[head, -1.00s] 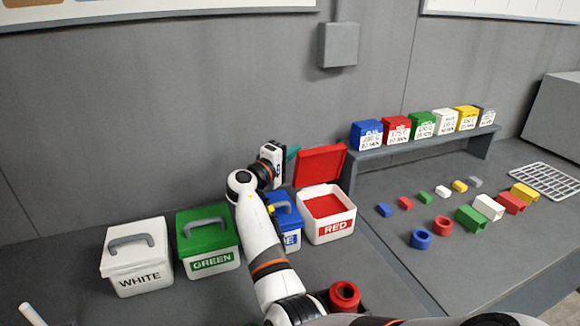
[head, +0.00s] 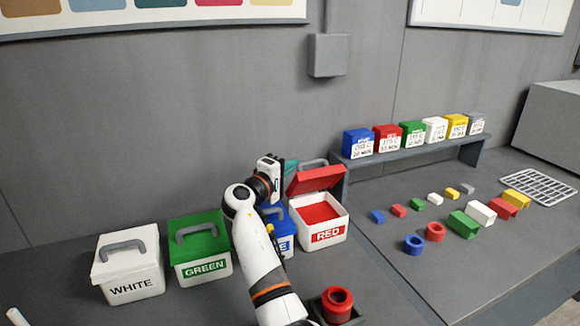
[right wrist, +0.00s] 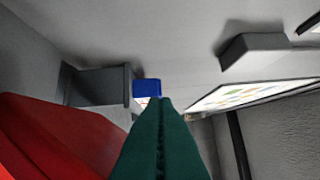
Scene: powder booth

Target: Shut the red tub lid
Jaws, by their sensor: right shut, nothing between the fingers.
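The red tub (head: 325,236) is a white box with a RED label, and red powder shows inside it. My left gripper is not in view.
The blue tub (head: 283,240) is partly behind my right arm. The green tub (head: 200,240) and white tub (head: 130,265) stand closed at left. A shelf (head: 415,151) with several coloured boxes is at right. A red ring-like part (head: 337,303) sits in front.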

